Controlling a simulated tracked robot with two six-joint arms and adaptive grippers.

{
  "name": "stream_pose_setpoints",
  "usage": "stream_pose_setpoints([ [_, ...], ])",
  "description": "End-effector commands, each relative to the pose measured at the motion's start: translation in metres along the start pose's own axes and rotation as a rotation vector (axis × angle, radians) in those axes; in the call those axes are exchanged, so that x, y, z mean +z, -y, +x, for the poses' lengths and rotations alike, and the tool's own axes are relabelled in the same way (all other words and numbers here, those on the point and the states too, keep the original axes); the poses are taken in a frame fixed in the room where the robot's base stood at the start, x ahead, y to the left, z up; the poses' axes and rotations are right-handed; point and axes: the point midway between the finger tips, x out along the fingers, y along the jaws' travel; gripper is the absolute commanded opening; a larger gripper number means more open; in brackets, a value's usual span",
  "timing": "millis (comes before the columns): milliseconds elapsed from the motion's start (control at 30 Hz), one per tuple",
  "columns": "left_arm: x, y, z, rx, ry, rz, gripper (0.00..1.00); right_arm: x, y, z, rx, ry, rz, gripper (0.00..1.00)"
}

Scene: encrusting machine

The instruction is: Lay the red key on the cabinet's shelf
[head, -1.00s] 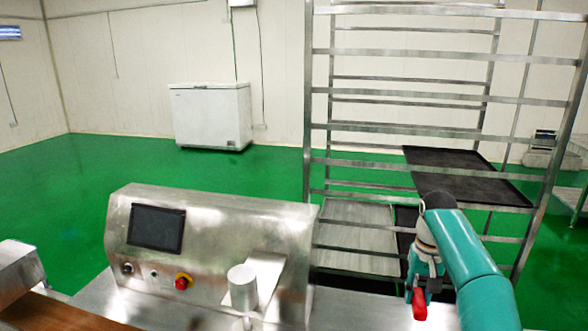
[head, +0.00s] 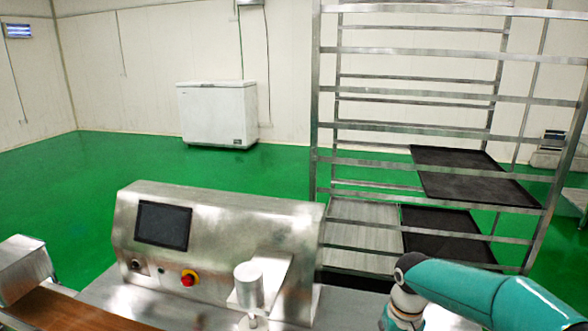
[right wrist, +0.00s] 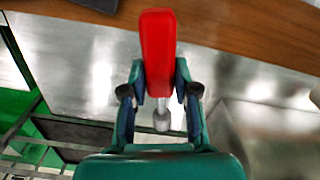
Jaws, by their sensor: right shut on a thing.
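The red key (right wrist: 158,45) is held between the fingers of my right gripper (right wrist: 158,78) in the right wrist view. Its red handle points toward the top of that picture and its metal shaft end shows below, between the fingers. The right gripper is shut on it, above a shiny metal top. In the head view my right arm comes in at the lower right; its fingers and the key do not show there. I cannot make out a cabinet or its shelf in these frames. My left gripper is not in view.
The steel encrusting machine (head: 215,225) with a dark screen and red knob stands in front. A brown belt (head: 75,312) lies at the lower left. A metal rack (head: 318,140) with black trays (head: 475,185) stands behind at right. A white chest freezer (head: 217,115) is far back.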

Motion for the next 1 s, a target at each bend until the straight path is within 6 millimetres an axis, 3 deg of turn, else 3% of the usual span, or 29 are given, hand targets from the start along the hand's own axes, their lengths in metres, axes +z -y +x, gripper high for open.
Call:
stream_pose_setpoints([
  [100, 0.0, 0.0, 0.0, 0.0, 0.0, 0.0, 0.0, 0.015, 0.009, 0.022, 0.001, 0.003, -0.019, 0.0],
  [200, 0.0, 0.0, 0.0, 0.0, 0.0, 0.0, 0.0, 0.017, 0.019, 0.039, 0.0, 0.002, -0.021, 0.0],
  [400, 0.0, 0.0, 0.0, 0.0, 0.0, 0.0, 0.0, 0.006, 0.02, 0.038, 0.001, 0.0, -0.002, 0.0],
  [600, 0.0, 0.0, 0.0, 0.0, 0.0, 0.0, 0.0, 0.016, 0.016, 0.036, 0.0, -0.001, -0.014, 0.0],
  [767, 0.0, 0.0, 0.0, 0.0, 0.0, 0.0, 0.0, 0.003, 0.004, 0.008, 0.001, -0.006, -0.002, 0.0],
  [1000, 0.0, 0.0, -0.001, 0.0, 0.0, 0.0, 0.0, -0.035, -0.025, -0.043, -0.001, -0.005, 0.075, 0.0],
])
